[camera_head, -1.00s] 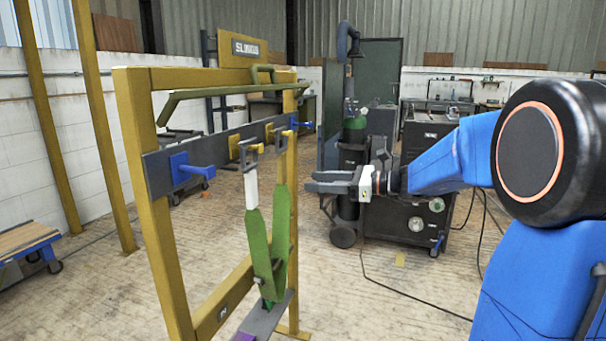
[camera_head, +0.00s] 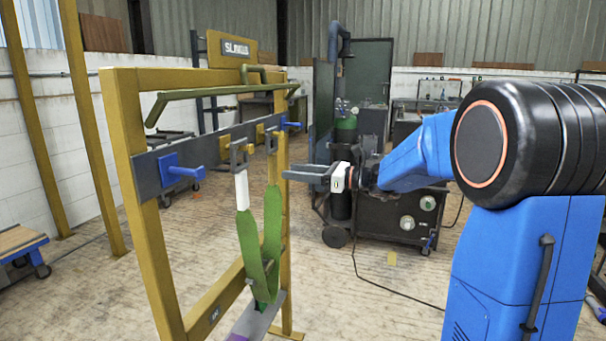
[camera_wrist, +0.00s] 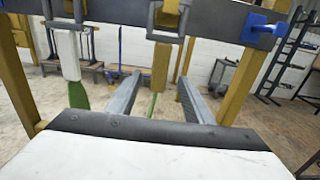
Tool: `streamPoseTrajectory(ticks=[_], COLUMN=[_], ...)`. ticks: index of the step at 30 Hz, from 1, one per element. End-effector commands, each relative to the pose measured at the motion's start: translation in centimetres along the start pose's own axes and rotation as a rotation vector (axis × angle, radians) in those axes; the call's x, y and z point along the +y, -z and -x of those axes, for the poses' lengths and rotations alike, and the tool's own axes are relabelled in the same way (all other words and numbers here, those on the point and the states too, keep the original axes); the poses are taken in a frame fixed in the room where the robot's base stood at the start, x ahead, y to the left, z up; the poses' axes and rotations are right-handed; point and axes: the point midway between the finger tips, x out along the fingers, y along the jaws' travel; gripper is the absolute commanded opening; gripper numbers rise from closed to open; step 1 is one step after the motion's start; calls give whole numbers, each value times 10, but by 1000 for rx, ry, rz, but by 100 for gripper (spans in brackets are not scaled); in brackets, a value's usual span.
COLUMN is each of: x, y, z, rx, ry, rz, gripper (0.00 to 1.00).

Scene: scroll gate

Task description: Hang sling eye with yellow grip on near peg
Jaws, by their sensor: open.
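A green sling (camera_head: 252,245) hangs in a loop from two grey eyes on a yellow frame's grey bar. The nearer eye (camera_head: 240,153) has a white grip (camera_head: 241,190); both sit left in the wrist view. The farther eye (camera_wrist: 168,18) has a yellow grip (camera_wrist: 161,66), mid-picture there; each eye is at a yellow hook. The near blue peg (camera_head: 184,171) is bare. My gripper (camera_head: 285,170) is open and level. In the wrist view the yellow grip shows between its two fingers (camera_wrist: 160,88), apart from both; its depth relative to the tips is unclear.
A far blue peg (camera_head: 290,125) is at the bar's other end, right in the wrist view (camera_wrist: 265,28). A green rail (camera_head: 222,93) runs above the bar. The yellow post (camera_head: 150,215) stands at the near end. A dark cart (camera_head: 405,195) stands behind my arm.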

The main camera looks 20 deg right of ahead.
Motion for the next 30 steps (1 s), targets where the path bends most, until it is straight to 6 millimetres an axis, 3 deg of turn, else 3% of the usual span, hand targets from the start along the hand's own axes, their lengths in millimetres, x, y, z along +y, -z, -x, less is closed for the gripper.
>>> streamPoseTrajectory(ticks=[30], x=[0], y=[0], z=[-64], rx=[1], ry=[-1], rz=[-1], gripper=[47])
